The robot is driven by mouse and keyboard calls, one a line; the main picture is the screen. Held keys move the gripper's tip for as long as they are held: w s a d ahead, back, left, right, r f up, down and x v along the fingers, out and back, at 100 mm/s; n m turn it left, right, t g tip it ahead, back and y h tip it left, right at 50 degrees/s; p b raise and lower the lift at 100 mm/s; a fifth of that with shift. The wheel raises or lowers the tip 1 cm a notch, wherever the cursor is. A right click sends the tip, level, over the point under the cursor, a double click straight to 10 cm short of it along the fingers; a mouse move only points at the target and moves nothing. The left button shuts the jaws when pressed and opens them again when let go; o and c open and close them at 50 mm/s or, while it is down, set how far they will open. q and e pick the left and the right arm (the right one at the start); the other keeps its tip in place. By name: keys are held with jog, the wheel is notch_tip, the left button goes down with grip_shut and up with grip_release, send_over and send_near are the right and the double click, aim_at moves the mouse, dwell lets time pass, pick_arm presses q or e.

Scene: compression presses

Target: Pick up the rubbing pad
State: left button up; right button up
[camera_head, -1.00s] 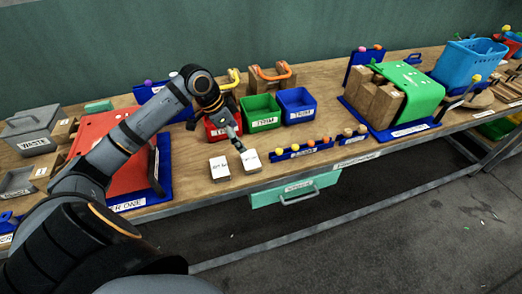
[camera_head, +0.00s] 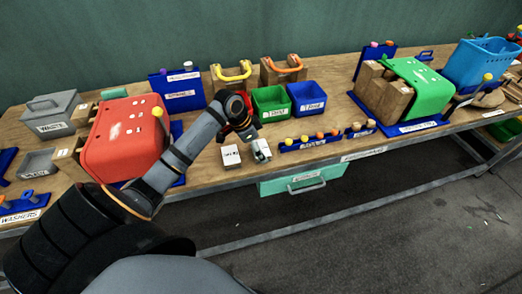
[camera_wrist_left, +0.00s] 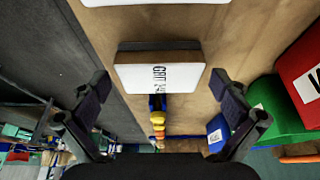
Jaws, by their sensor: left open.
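Two white rubbing pads with printed labels lie at the bench's front edge: a left pad (camera_head: 231,156) and a right pad (camera_head: 262,150). My left gripper (camera_head: 256,146) is low at the right pad and partly covers it. In the left wrist view, that pad (camera_wrist_left: 158,72), with a dark layer along one side and print reading "GRIT", lies between the spread fingers of the left gripper (camera_wrist_left: 160,84). Gaps show on both sides, so the fingers look apart from it. The other pad (camera_wrist_left: 150,2) is cut off at the top. My right gripper is not in view.
Green (camera_head: 271,102) and blue (camera_head: 307,98) bins stand behind the pads. A row of coloured knobs on a blue holder (camera_head: 312,141) lies to the right. A red press cover (camera_head: 125,135) is left of my arm. A teal drawer (camera_head: 300,181) hangs below.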

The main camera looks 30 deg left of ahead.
pick_arm(q)
jog(key=shift+s+r, duration=0.1)
jog(key=shift+c, duration=0.8)
jog(key=c, duration=0.9)
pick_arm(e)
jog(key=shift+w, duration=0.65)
pick_arm(q)
jog(key=shift+r, duration=0.1)
